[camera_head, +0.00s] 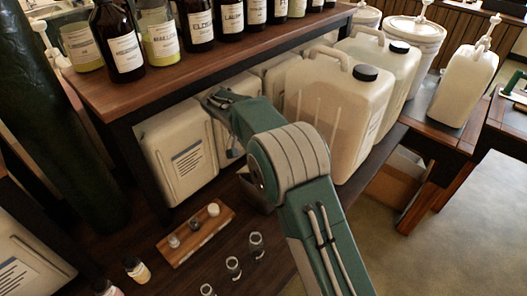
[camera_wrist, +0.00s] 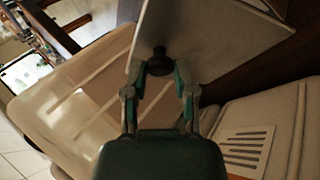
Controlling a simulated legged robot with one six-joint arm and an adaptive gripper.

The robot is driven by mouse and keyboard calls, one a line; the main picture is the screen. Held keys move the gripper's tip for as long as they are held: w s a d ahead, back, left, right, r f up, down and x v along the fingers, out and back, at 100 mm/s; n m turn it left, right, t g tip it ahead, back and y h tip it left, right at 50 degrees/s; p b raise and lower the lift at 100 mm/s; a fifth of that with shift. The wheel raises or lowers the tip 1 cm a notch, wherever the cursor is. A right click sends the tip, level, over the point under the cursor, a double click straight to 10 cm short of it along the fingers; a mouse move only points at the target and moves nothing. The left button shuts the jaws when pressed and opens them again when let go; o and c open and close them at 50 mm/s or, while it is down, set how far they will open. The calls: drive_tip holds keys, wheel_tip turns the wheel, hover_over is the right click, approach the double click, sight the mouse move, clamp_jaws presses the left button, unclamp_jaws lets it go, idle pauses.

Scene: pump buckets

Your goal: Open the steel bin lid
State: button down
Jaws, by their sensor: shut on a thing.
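A flat grey steel bin lid (camera_wrist: 215,45) fills the top middle of the wrist view, with a round black knob (camera_wrist: 159,63) near its lower edge. My gripper (camera_wrist: 160,72) has one finger on each side of the knob and is shut on it. The lid's face is turned toward the wrist camera and its edges look slanted in that view. A small grey patch (camera_head: 257,194) shows beside my arm there, possibly part of the bin. The bin's inside is not visible.
Large white jugs (camera_head: 337,105) stand close beside my arm on the shelf. A wooden shelf (camera_head: 100,88) with brown bottles is above. A small wooden tray (camera_head: 197,233) and glass vials (camera_head: 233,267) sit below left.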

drive_tip(key=shift+f, duration=0.15)
drive_tip(key=shift+c, duration=2.4)
unclamp_jaws()
drive_tip(key=shift+a, duration=0.1)
drive_tip(key=shift+o, duration=0.3)
drive_tip(key=shift+w, duration=0.1)
